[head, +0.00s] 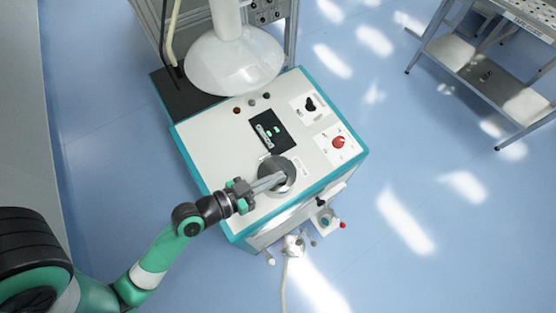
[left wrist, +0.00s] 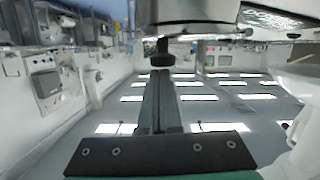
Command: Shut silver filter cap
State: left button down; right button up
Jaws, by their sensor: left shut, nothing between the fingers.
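The silver filter cap (head: 288,163) is a round grey metal piece on the white top of the machine in the head view, near its front edge. In the left wrist view a shiny round metal part (left wrist: 195,12), which looks like the cap, fills the top edge. My left gripper (head: 281,177) reaches over the cap from the left. Its fingers are shut and empty, and they cover part of the cap. In the left wrist view the fingers (left wrist: 161,75) point towards a small dark knob-like part below the metal. I cannot tell whether they touch it. My right gripper is not in view.
The machine top (head: 215,145) has a small dark display (head: 272,131), a red knob (head: 338,142) and a black switch (head: 310,104). A large white funnel-shaped part (head: 235,65) stands behind. A metal shelf (head: 480,70) is at the upper right. The blue floor between is clear.

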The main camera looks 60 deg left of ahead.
pick_arm(q)
jog(key=shift+d+f, duration=0.1)
jog(key=shift+d, duration=0.05)
jog(key=shift+a, duration=0.3)
jog(key=shift+d, duration=0.1)
jog(key=shift+r+p, duration=0.5)
notch_tip(320, 180, up, 3)
jog(key=p, duration=0.3)
jog(key=shift+r, duration=0.15)
jog(key=p+v, duration=0.2)
jog(key=v, duration=0.8)
